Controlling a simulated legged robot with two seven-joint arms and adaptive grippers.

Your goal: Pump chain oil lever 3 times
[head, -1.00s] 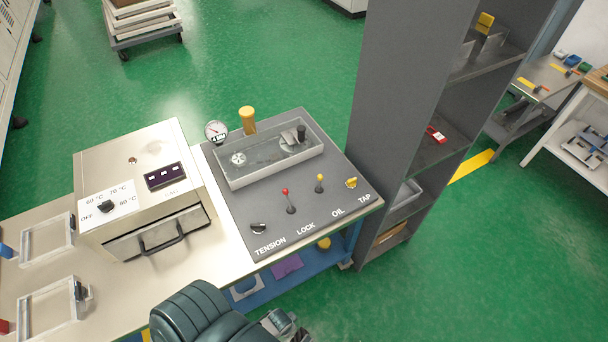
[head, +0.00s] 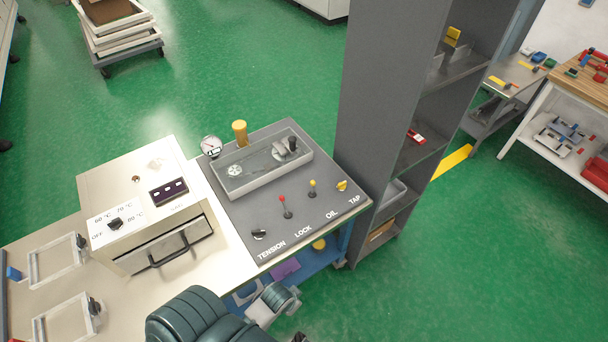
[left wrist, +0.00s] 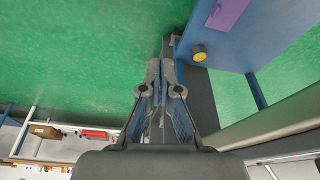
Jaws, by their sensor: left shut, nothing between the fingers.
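In the left wrist view my left gripper (left wrist: 161,66) is shut and empty, beside the bench's lower shelf. My right gripper is out of view.
A tall grey shelf unit (head: 375,110) stands close right of the panel. Left of the panel is a heater box (head: 140,205). The blue lower shelf (left wrist: 232,50) holds a yellow round item (left wrist: 199,52) and a purple piece (left wrist: 228,12). Green floor in front is clear.

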